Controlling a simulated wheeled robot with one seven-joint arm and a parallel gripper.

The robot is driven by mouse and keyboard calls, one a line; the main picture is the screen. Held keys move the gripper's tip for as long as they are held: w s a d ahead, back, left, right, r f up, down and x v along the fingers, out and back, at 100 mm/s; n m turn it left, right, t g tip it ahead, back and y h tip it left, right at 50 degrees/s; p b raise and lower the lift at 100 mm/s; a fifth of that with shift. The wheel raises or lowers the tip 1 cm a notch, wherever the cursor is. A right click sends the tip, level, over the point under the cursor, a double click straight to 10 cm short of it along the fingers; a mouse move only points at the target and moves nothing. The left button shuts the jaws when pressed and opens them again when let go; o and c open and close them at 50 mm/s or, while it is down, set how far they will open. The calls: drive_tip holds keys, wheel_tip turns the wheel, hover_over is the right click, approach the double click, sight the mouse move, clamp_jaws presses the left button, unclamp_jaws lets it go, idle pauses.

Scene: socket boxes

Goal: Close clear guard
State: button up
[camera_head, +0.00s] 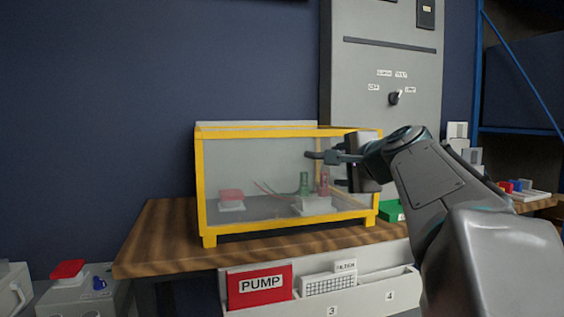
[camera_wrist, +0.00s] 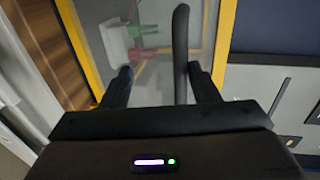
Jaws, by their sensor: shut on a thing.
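The clear guard (camera_head: 265,158) is a see-through panel in a yellow frame, standing upright on the wooden bench. Its yellow edges also show in the wrist view (camera_wrist: 226,40). I cannot tell whether a gap remains at its edges. My gripper (camera_head: 325,156) is at the upper right of the guard's front. In the wrist view, a dark curved handle (camera_wrist: 180,45) stands between my fingers, and my gripper is shut on it. The exact finger contact is hard to see. Behind the panel are a red-topped box (camera_head: 231,200) and green and red plugs on a white base (camera_head: 316,206).
A grey cabinet with a knob (camera_head: 395,97) stands behind on the right. A white bin rack with a red PUMP box (camera_head: 260,287) hangs below the bench's front edge. A green item (camera_head: 390,211) lies right of the guard. Bare bench (camera_head: 160,235) shows at left.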

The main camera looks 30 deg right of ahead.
drive_tip(key=r+p, duration=0.2)
drive_tip(key=r, duration=0.1)
drive_tip(key=s+r+p, duration=0.1)
drive_tip(key=r, duration=0.1)
drive_tip(key=shift+d+p, duration=0.2)
drive_tip(key=shift+p, duration=0.2)
drive_tip(key=s+d+r+p, duration=0.1)
drive_tip(key=s+r, duration=0.1)
drive_tip(key=s, duration=0.1)
drive_tip(key=s+d+r+p, duration=0.2)
drive_tip(key=s, duration=0.1)
drive_tip(key=s+d+r+p, duration=0.1)
drive_tip(key=s+r, duration=0.1)
drive_tip(key=s, duration=0.1)
drive_tip(key=shift+s+d, duration=0.25)
drive_tip(key=shift+s, duration=0.05)
